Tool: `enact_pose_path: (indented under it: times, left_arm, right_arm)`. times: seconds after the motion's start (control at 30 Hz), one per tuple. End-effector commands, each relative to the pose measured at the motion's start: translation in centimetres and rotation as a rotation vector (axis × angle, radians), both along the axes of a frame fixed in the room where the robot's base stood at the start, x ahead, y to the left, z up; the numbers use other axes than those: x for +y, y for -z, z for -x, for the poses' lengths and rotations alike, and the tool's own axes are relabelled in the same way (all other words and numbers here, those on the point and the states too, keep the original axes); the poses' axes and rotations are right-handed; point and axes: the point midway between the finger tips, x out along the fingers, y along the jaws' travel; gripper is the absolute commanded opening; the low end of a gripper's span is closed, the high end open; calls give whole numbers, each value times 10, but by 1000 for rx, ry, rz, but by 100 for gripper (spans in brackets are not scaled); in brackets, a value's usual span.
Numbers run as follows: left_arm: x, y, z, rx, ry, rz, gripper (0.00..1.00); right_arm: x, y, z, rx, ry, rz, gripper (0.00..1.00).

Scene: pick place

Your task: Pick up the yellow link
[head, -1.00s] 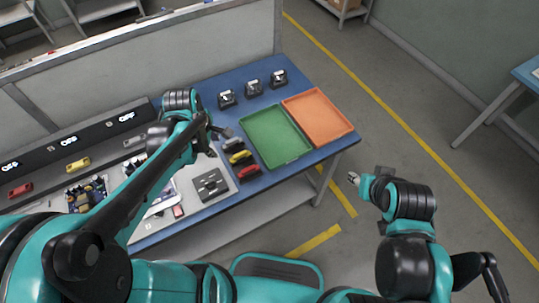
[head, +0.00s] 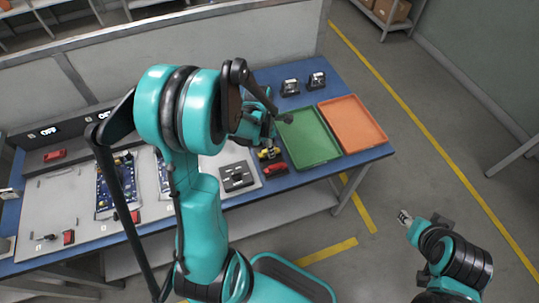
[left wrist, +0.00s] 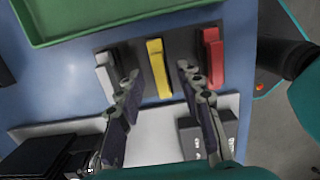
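The yellow link (left wrist: 158,70) lies on a dark holder in the left wrist view, between a grey link (left wrist: 106,73) on the left and a red link (left wrist: 213,57) on the right. My left gripper (left wrist: 159,74) is open and empty, with one finger on each side of the yellow link in the picture; contact is not visible. In the head view the yellow link (head: 268,153) is partly hidden beside my left arm, and the red link (head: 276,168) shows below it. My right gripper (head: 404,217) is away from the table; its fingers are too small to read.
A green tray (head: 308,138) and an orange tray (head: 352,124) lie at the right of the blue table (head: 314,176). A dark block (head: 238,176) and circuit boards (head: 118,187) lie to the left. Small black devices (head: 290,87) stand at the back.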

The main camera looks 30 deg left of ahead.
Motion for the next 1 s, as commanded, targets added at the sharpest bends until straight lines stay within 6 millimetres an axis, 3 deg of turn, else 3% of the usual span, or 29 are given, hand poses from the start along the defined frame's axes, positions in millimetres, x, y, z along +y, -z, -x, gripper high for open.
enact_pose_path:
  times: [0.07, 0.27, 0.4, 0.77, 1.0]
  left_arm:
    - [0, 8, -1, 0, 0, 0, 37]
    - [-1, 7, -1, 0, 0, 0, 37]
    - [-1, 7, -1, 0, 0, 0, 0]
    - [-1, 6, -1, 0, 1, 0, 0]
    - [-1, -11, -1, -1, 0, -1, 0]
  right_arm:
    - [0, 4, 0, 0, 0, 0, 40]
    - [0, 2, 0, 0, 0, 0, 40]
    - [0, 2, 0, 0, 0, 0, 40]
    - [0, 2, 0, 0, 0, 0, 40]
    - [0, -7, 0, 0, 0, 0, 40]
